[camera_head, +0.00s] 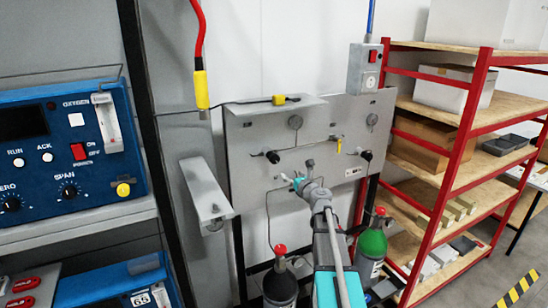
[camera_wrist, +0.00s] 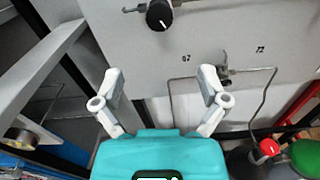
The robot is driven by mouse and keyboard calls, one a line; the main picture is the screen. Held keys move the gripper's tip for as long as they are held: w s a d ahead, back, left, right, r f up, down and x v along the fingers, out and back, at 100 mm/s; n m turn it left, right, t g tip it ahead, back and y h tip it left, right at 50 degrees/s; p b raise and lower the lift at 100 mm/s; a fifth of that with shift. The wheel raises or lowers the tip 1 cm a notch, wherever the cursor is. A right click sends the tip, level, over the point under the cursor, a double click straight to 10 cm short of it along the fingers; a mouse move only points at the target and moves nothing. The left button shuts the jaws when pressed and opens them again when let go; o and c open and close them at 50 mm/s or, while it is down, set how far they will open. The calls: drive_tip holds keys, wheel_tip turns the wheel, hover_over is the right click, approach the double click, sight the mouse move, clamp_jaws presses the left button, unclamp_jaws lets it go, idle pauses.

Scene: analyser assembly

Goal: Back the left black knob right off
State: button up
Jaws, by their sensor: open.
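The left black knob (camera_head: 272,157) sits on the front of the grey metal panel (camera_head: 240,180), on the panel's left side. In the wrist view the black knob (camera_wrist: 159,15) is near the top edge, with a white mark on its face. A second black knob (camera_head: 366,155) is on the panel's right side. My gripper (camera_head: 297,182) is in front of the panel, below and to the right of the left knob. In the wrist view my gripper (camera_wrist: 160,82) has its two fingers spread apart with nothing between them, clear of the knob.
A small valve (camera_wrist: 224,72) with thin tubing is on the panel near the right finger. A slanted grey bracket (camera_head: 205,190) stands left of the panel. Gas cylinders, one dark (camera_head: 280,288) and one green (camera_head: 371,245), stand below. A red shelf rack (camera_head: 463,135) is on the right.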

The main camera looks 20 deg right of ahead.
sight(275, 160)
drive_tip(key=shift+w, duration=0.15)
drive_tip(key=w, duration=1.3)
drive_tip(key=shift+w+a, duration=0.25)
drive_tip(key=shift+a, duration=0.05)
drive_tip(key=c, duration=1.1)
drive_tip(key=shift+a, duration=0.15)
drive_tip(key=shift+c, duration=0.2)
